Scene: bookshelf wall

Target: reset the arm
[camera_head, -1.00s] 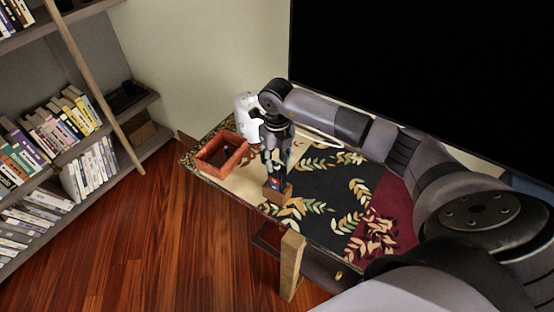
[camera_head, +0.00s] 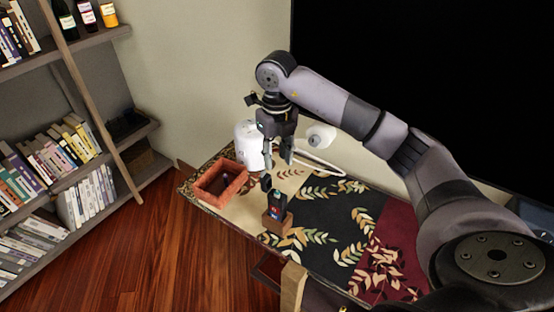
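My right gripper (camera_head: 280,160) is above the patterned table, fingers pointing down and apart, with nothing seen between them. Below it a small wooden holder (camera_head: 277,226) stands on the table with a dark object with red and blue marks (camera_head: 277,207) upright in it. The gripper is clear of both. My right arm reaches in from the right side of the picture. My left gripper is not in the picture.
A reddish open box (camera_head: 221,183) with a small item inside sits at the table's left end. A white rounded appliance (camera_head: 248,146) stands behind the gripper. A large black screen (camera_head: 420,70) is at the back. A bookshelf (camera_head: 60,165) fills the left.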

